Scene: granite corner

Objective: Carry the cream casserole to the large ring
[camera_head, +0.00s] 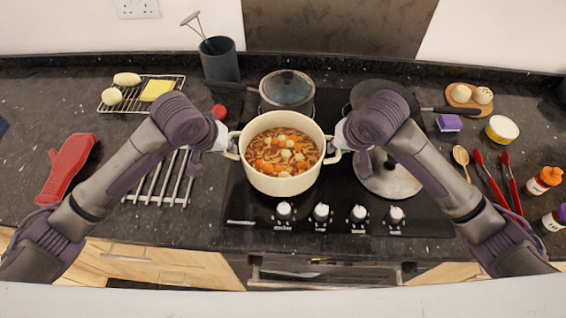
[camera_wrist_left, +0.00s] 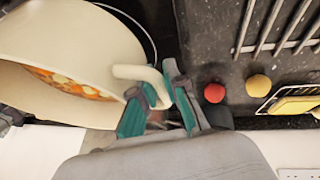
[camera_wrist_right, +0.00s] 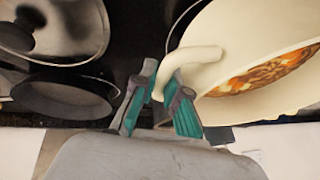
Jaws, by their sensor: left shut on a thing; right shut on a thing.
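The cream casserole (camera_head: 251,176), full of soup with orange and pale pieces, is upright over the front left of the black hob (camera_head: 300,240). My left gripper (camera_head: 228,147) is shut on its left handle, which the left wrist view shows between the fingers (camera_wrist_left: 143,73). My right gripper (camera_head: 339,147) is shut on its right handle, seen in the right wrist view (camera_wrist_right: 190,57). A thin pale ring line (camera_wrist_left: 138,20) shows on the hob beside the pot in the left wrist view. I cannot tell whether the pot's base touches the hob.
A lidded saucepan (camera_head: 287,88) stands close behind the casserole. A round metal lid (camera_head: 388,181) lies to its right, with a dark pan (camera_head: 365,92) behind. A barred trivet (camera_head: 160,188) and red mitt (camera_head: 68,165) lie left. A red ball-shaped item (camera_head: 219,111) sits near my left gripper.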

